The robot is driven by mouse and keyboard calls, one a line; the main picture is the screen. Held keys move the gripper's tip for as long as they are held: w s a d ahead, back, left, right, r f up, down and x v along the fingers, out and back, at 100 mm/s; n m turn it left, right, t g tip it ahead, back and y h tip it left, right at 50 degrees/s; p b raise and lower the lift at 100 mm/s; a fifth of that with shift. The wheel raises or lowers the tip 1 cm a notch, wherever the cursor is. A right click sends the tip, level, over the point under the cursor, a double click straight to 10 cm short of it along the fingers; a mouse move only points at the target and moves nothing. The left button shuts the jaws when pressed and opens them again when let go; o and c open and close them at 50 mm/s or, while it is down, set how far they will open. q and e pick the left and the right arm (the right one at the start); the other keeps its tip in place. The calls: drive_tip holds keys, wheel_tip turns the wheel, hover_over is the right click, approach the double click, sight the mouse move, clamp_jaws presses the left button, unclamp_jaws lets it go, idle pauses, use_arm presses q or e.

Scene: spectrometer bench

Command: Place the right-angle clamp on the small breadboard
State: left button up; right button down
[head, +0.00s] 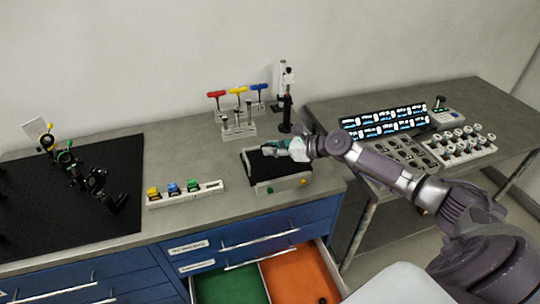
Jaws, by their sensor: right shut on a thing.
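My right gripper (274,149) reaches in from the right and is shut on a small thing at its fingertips. That thing is too small and covered to make out clearly; it may be the right-angle clamp. The gripper is over the back part of a small black-topped board with a pale front (262,171), which looks like the small breadboard. I cannot tell whether the held thing touches the board. My left gripper is not in view.
A large black breadboard (110,165) with optics mounts is at left. A pale rack with coloured pieces (200,196) lies left of the small board. Tool stands (240,129) and a dark post (286,112) stand behind. A drawer with green and orange compartments (290,275) is open below.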

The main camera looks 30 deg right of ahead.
sight(269, 164)
drive_tip(key=shift+x, duration=0.85)
drive_tip(key=shift+d+f, duration=0.1)
drive_tip(key=shift+f, duration=2)
drive_tip(key=shift+f, duration=0.15)
drive_tip(key=c, duration=1)
unclamp_jaws()
drive_tip(key=b+v, duration=0.2)
drive_tip(key=v, duration=0.8)
drive_tip(key=shift+s+r, duration=0.2)
drive_tip(key=shift+s, duration=0.1)
drive_tip(key=shift+v, duration=0.85)
